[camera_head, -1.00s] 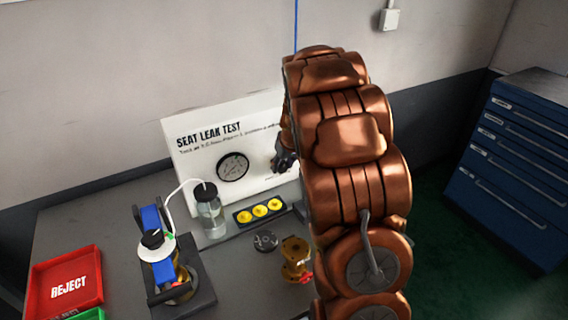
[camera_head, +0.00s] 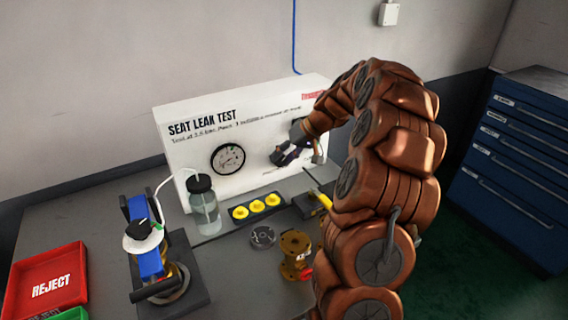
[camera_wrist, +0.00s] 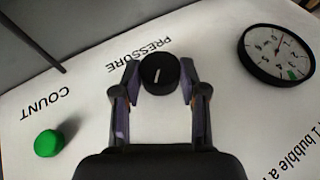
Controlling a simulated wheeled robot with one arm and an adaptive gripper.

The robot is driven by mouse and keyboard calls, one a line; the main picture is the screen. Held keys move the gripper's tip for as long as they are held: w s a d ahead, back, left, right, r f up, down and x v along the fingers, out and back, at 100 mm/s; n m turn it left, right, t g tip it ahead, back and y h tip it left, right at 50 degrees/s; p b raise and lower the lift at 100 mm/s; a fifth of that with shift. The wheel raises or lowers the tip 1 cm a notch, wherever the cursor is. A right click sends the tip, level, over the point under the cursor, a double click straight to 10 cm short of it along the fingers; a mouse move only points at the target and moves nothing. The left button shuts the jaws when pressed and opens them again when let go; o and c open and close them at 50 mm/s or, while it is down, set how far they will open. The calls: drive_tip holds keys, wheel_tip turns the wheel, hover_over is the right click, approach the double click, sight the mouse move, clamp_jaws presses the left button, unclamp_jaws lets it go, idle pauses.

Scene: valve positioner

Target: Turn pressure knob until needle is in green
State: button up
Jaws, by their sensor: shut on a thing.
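The black pressure knob (camera_wrist: 160,73) with a white pointer line sits by the word PRESSURE on the white panel. My gripper (camera_wrist: 159,80) is shut on it, with one finger on each side. In the head view my gripper (camera_head: 286,154) is at the panel, right of the gauge, and hides the knob. The round gauge (camera_wrist: 276,55) has a black rim and a white face. It also shows in the head view (camera_head: 228,158). In the wrist view its red needle points away from the small green mark near the rim, so the needle is apart from the green.
A green button (camera_wrist: 48,143) sits by the word COUNT on the panel. Below the panel stand a clear bottle (camera_head: 204,208), a holder with yellow discs (camera_head: 257,207) and a brass valve (camera_head: 295,256). A red REJECT tray (camera_head: 50,285) lies at left.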

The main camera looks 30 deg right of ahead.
drive_tip(key=shift+d+f+m+y+b, duration=0.15)
drive_tip(key=shift+f+y+b, duration=0.05)
drive_tip(key=shift+y+b, duration=0.35)
drive_tip(key=shift+d+f+m+y+b, duration=0.15)
drive_tip(key=shift+y+b, duration=0.25)
drive_tip(key=shift+y, duration=0.25)
drive_tip(key=m+t+y+b, duration=0.1)
drive_tip(key=y, duration=0.2)
drive_tip(key=shift+f+b, duration=0.2)
drive_tip(key=shift+b, duration=0.1)
drive_tip(key=shift+d+f+m+t+y, duration=0.1)
drive_tip(key=shift+m+t+y, duration=0.25)
drive_tip(key=shift+y, duration=0.65)
drive_tip(key=shift+m+t+y, duration=0.25)
drive_tip(key=shift+t+y, duration=0.2)
drive_tip(key=shift+y, duration=0.55)
drive_tip(key=o, duration=1.1)
drive_tip(key=shift+o, duration=0.2)
drive_tip(key=shift+r, duration=0.2)
